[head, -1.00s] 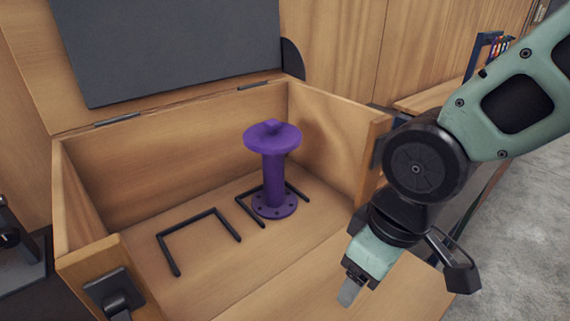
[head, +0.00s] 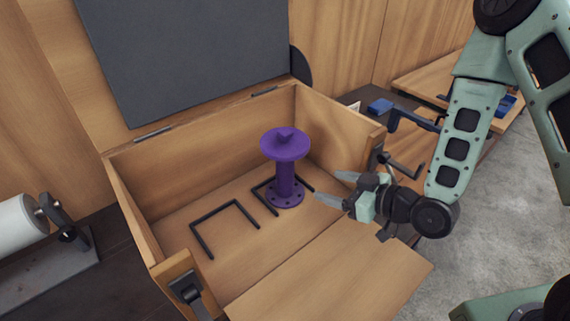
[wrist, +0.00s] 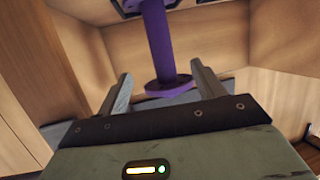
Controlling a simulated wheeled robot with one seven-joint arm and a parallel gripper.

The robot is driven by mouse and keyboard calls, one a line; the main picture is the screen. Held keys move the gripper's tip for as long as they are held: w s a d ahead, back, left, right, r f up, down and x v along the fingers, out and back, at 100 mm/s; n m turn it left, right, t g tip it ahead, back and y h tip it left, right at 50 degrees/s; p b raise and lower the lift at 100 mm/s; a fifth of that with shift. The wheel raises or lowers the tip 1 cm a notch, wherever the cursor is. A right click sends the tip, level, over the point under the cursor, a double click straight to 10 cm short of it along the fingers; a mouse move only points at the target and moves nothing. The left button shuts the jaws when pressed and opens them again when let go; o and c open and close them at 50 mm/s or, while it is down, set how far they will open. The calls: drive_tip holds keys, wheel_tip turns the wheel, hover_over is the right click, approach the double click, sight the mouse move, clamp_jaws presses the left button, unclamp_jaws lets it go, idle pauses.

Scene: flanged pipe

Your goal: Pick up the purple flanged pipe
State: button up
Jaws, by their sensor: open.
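The purple flanged pipe (head: 285,170) stands upright in the open wooden box, with a wide flange on top and a bolted flange at its foot. My gripper (head: 333,186) is open and empty, to the right of the pipe and pointing left towards it. In the head view its fingertips are close to the pipe's lower part but look apart from it. In the wrist view the pipe (wrist: 156,42) shows beyond and between the two fingers (wrist: 155,88), with one flange near their tips. The pipe's other end is cut off at the top of that view.
The wooden box (head: 135,203) has its front panel (head: 345,275) folded down and its dark-lined lid raised. Two black bracket frames lie on its floor, one (head: 224,226) left of the pipe and one (head: 262,199) around its foot. A white roll (head: 18,222) stands outside at left.

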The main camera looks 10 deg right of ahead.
sight(292, 174)
drive_tip(key=b+x, duration=0.9)
drive_tip(key=x, duration=0.2)
drive_tip(key=shift+w+a+f, duration=0.1)
drive_tip(key=shift+a+f, duration=0.05)
drive_tip(key=shift+x, duration=3)
drive_tip(key=c, duration=1.2)
clamp_jaws()
